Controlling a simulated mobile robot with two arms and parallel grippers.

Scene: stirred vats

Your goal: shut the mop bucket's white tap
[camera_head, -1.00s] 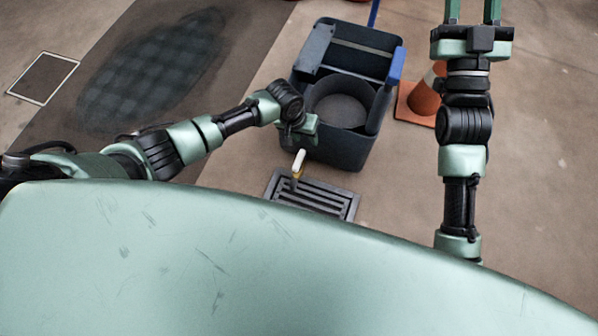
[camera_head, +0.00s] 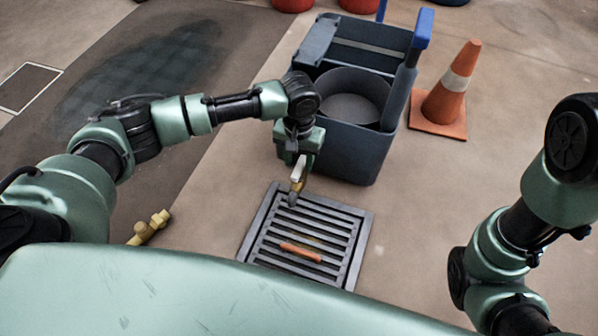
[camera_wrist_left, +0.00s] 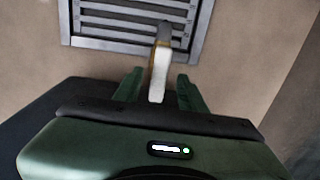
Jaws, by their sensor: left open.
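The mop bucket (camera_head: 345,150) is a dark blue-grey tub with a round inner basin, standing on the floor in the head view. Its tap shows low on the near side, with a white lever (camera_head: 298,171), a brass body and a grey spout over the floor grate. My left gripper (camera_head: 300,163) points down at the tap from above and partly hides it. In the left wrist view the white lever (camera_wrist_left: 158,75) stands between the two spread green fingers (camera_wrist_left: 158,88), with gaps on both sides. My right gripper is outside the views.
A slatted floor grate (camera_head: 258,238) lies below the tap, with an orange stick (camera_head: 300,252) on it. An orange cone (camera_head: 452,85) stands right of the bucket. A yellow fitting (camera_head: 148,228) lies at left. Bare floor lies between grate and cone.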

